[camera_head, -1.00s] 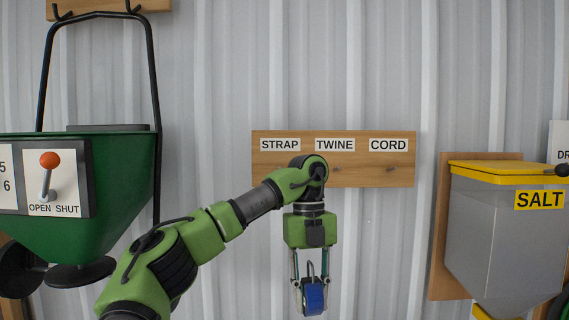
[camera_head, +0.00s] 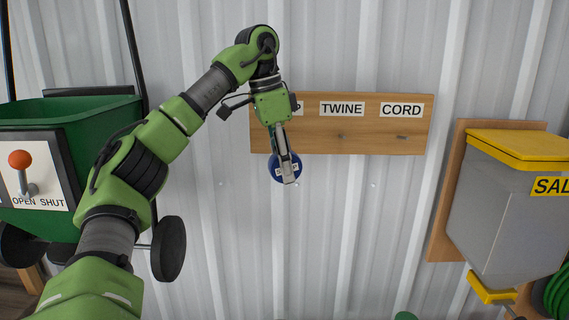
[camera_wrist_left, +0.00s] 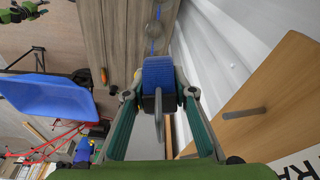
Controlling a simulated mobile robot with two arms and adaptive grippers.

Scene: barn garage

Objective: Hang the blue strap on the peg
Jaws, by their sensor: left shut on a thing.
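My left gripper (camera_head: 284,168) is shut on the blue strap (camera_head: 276,173), a rolled blue band, in front of the wall. The left wrist view shows the strap (camera_wrist_left: 158,73) between the fingers (camera_wrist_left: 159,95), with a thin grey metal loop (camera_wrist_left: 158,117) on its near side. The wooden peg board (camera_head: 300,138) is behind the gripper, which covers most of its left label. In the left wrist view, a round peg (camera_wrist_left: 243,114) stands out from the board, to the right of the strap and apart from it. My right gripper does not show clearly.
The TWINE peg (camera_head: 340,137) and CORD peg (camera_head: 402,137) look bare. A green spreader (camera_head: 75,110) stands at the left. A grey salt bin (camera_head: 505,205) with a yellow lid hangs at the right. The corrugated wall below the board is clear.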

